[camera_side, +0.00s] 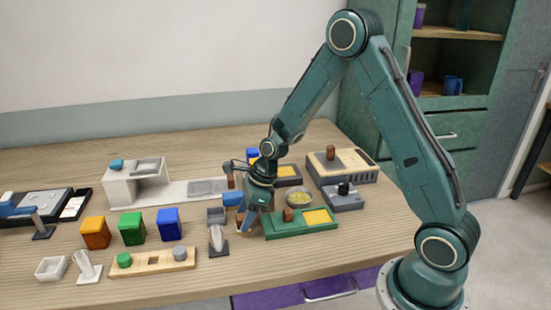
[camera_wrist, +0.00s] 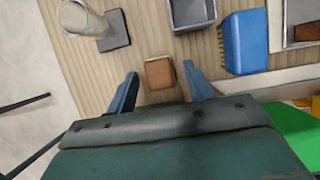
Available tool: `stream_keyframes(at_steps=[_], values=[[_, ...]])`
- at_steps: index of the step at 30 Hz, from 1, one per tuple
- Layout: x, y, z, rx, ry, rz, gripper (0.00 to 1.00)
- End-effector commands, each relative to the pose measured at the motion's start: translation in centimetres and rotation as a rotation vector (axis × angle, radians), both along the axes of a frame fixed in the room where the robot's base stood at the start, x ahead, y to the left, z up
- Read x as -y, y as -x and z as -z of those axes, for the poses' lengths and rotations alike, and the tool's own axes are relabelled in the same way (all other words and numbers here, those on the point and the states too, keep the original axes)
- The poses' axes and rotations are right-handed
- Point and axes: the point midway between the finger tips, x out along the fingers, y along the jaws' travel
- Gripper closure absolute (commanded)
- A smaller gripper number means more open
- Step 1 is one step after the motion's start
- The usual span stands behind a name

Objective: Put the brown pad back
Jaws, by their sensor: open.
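The brown pad (camera_wrist: 160,73) is a small reddish-brown block lying on the wooden table in the wrist view. My gripper (camera_wrist: 160,72) is open, with one blue finger on either side of the pad and a gap to each. In the side view my gripper (camera_side: 246,224) points down at the table just left of a green base (camera_side: 300,229); the pad (camera_side: 240,228) shows only partly beside the fingers.
A grey open box (camera_wrist: 192,12) and a blue brush-like block (camera_wrist: 245,42) stand close to the right finger. A pale scoop-like thing on a dark plate (camera_side: 218,240) stands to the left. Orange (camera_side: 95,232), green (camera_side: 132,228) and blue (camera_side: 168,225) containers stand further left.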

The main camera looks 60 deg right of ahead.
Motion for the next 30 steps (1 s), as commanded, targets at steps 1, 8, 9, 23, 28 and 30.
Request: stream_keyframes(at_steps=[1, 8, 9, 23, 28, 30], values=[[0.2, 0.1, -0.6, 0.003, 0.001, 0.001, 0.48], [1.1, 0.9, -3.5, 0.005, 0.002, 0.002, 0.48], [1.2, 1.1, -4.0, 0.003, 0.002, 0.002, 0.48], [2.6, 2.6, -8.8, 0.002, 0.0, 0.002, 0.48], [2.8, 2.8, -9.4, 0.001, 0.001, 0.0, 0.48], [2.8, 2.8, -9.4, 0.001, 0.001, 0.0, 0.48]])
